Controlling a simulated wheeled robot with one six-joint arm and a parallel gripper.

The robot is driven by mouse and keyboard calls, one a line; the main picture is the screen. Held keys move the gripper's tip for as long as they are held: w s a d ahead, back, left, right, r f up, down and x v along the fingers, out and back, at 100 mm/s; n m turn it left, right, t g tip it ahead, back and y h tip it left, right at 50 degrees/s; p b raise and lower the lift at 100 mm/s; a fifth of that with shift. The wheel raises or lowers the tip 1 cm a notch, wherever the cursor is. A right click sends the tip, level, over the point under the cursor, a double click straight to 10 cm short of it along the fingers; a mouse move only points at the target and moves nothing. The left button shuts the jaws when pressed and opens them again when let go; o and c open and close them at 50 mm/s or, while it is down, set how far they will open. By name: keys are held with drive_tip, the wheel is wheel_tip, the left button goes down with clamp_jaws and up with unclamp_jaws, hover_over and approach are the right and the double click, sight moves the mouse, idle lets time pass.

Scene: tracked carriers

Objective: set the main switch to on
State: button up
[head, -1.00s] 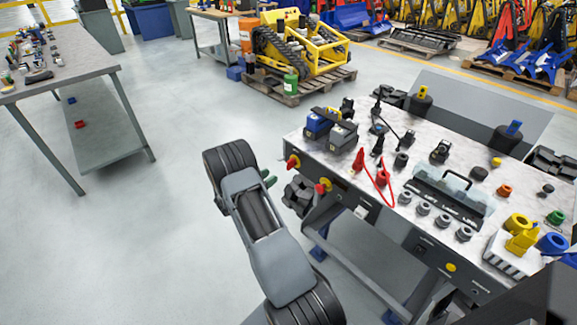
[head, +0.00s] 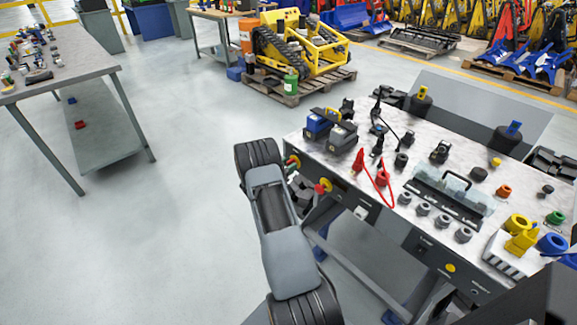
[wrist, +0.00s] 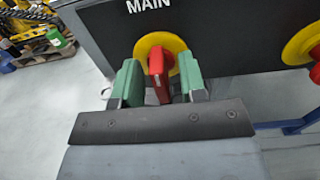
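The main switch is a red handle (wrist: 158,75) on a yellow round plate (wrist: 150,44), under the white word MAIN (wrist: 149,5) on the bench's dark front panel. Its handle stands roughly upright in the wrist view. My gripper (wrist: 160,82) is open, with one green finger on each side of the red handle. Narrow gaps seem to show between handle and fingers, so I cannot see contact. In the head view the switch (head: 293,161) shows beside my wrist, which hides most of my gripper.
A second red and yellow switch (head: 323,186) sits to the right on the same panel; it also shows in the wrist view (wrist: 312,45). The bench top (head: 330,165) carries battery packs, a red cable (head: 378,180) and several knobs. Open floor (head: 150,240) lies left.

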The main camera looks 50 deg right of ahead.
drive_tip(key=shift+c, duration=0.2)
clamp_jaws()
drive_tip(key=shift+b, duration=0.35)
drive_tip(key=m+b, duration=0.1)
drive_tip(key=b, duration=0.1)
drive_tip(key=m+b, duration=0.1)
drive_tip(key=m, duration=0.1)
drive_tip(key=shift+f+b, duration=0.3)
drive_tip(key=shift+b, duration=0.05)
drive_tip(key=m+b, duration=0.6)
drive_tip(key=b, duration=0.3)
drive_tip(key=shift+s+f, duration=0.15)
drive_tip(key=m+b, duration=0.6)
drive_tip(key=b, duration=0.4)
drive_tip(key=shift+f+b, duration=0.1)
drive_tip(key=shift+b, duration=0.2)
drive_tip(key=m+b, duration=0.2)
drive_tip(key=b, duration=0.2)
drive_tip(key=shift+s+m, duration=0.1)
drive_tip(key=shift+m, duration=0.2)
drive_tip(key=shift+r, duration=0.3)
